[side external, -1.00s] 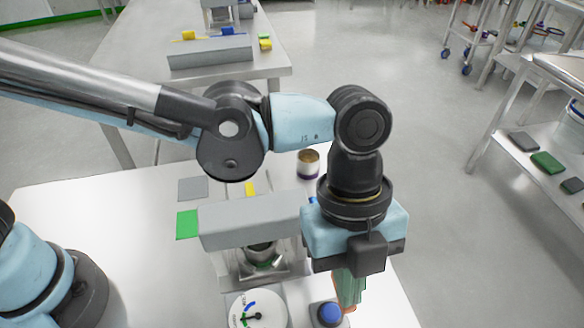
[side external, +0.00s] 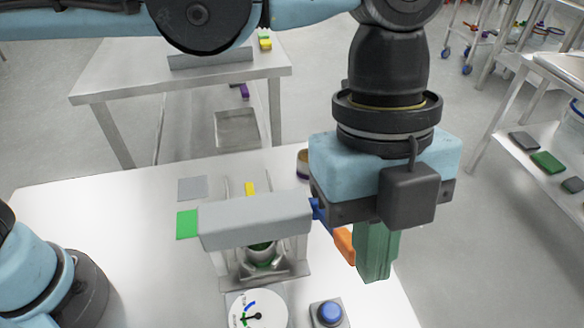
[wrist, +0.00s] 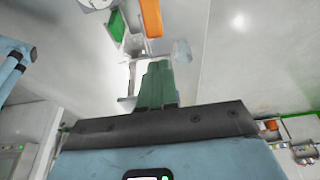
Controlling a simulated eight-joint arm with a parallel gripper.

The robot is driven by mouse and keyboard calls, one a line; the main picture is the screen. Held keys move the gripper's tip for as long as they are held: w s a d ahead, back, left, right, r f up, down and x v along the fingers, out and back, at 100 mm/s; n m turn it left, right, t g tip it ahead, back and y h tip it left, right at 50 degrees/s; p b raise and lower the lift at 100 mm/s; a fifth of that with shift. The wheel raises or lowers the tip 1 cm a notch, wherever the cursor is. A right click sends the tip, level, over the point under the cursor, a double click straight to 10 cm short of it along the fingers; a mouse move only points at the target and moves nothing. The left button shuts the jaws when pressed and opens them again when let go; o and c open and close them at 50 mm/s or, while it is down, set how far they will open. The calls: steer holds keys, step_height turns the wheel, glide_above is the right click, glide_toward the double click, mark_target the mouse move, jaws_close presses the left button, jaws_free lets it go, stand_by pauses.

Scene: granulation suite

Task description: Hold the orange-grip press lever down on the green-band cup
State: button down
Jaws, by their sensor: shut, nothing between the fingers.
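The press has a grey crossbeam (side external: 255,220). The green-band cup (side external: 262,256) stands beneath it, partly hidden by the beam. The lever's orange grip (side external: 344,243) sticks out to the right of the press, partly hidden behind my gripper; it also shows in the wrist view (wrist: 151,18). My gripper (side external: 376,272) has green fingers, shut and empty, pointing down just right of the orange grip. In the wrist view the fingers (wrist: 155,85) appear below the orange grip. I cannot tell whether they touch it.
A dial (side external: 256,312) and a blue button (side external: 330,313) stand in front of the press. A green square (side external: 187,224) and grey square (side external: 192,188) lie left. Another cup (side external: 303,163) is partly hidden behind my gripper.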

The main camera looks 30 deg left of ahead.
steer(key=shift+s+d+r, duration=0.1)
steer(key=shift+r, duration=0.8)
steer(key=shift+s+d+r, duration=0.1)
steer(key=shift+r, duration=0.8)
steer(key=shift+a, duration=0.1)
steer(key=w+a+f+n+t, duration=0.1)
steer(key=w+a+n+t, duration=0.1)
steer(key=w+a+n, duration=0.55)
steer(key=w+a+f+n+t, duration=0.25)
steer(key=a+n, duration=0.25)
steer(key=a, duration=0.6)
steer(key=s+a+f+n+t+y, duration=0.1)
steer(key=a+f+n+t, duration=0.1)
steer(key=a+n, duration=0.5)
steer(key=s+a+f+n+t+y, duration=0.1)
steer(key=a+f+n+t, duration=0.2)
steer(key=a, duration=1)
step_height(320, 180, down, 2)
steer(key=n, duration=0.4)
steer(key=shift+a+f+y, duration=0.25)
steer(key=shift+a+y, duration=0.05)
steer(key=shift+a, duration=0.1)
